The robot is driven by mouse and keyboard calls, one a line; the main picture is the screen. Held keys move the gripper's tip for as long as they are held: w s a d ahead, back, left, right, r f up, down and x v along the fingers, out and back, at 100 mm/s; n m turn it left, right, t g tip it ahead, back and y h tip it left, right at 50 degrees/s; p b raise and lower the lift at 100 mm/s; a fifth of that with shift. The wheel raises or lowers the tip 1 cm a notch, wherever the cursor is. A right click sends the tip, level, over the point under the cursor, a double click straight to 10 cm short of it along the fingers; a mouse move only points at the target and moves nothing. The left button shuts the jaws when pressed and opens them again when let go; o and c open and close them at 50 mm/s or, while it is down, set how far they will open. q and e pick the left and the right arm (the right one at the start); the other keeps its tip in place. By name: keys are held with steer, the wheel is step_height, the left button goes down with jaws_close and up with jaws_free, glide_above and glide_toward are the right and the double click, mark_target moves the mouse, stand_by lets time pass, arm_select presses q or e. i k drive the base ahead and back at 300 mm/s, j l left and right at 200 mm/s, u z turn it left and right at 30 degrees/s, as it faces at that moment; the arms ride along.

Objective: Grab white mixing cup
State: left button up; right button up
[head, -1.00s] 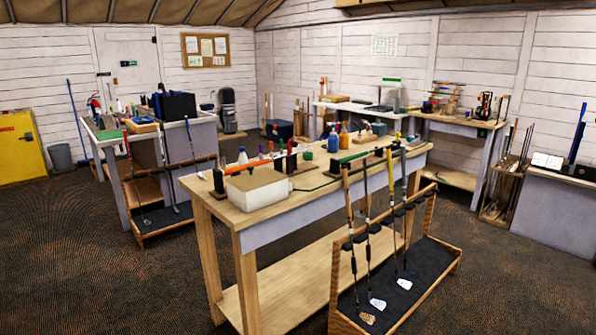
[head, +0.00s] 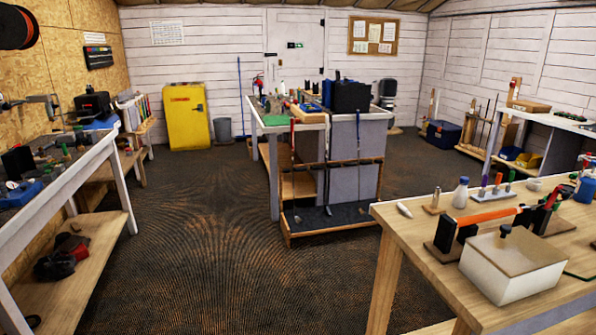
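No object shows clearly as the white mixing cup. A small white rounded thing (head: 533,184) sits on the near right workbench (head: 410,222), behind the white box; it is too small to tell whether it is a cup. Neither of my grippers is in the head view.
A white box with a brown lid (head: 512,265) and an orange club grip (head: 487,217) are on the near bench. A cluttered centre bench (head: 270,128) with a club rack (head: 330,222) stands ahead. A long bench (head: 70,175) lines the left. Dark floor between is clear.

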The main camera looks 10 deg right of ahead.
mark_target(534, 185)
steer(key=i+j, duration=0.1)
steer(key=i, duration=1.75)
steer(key=z, duration=0.05)
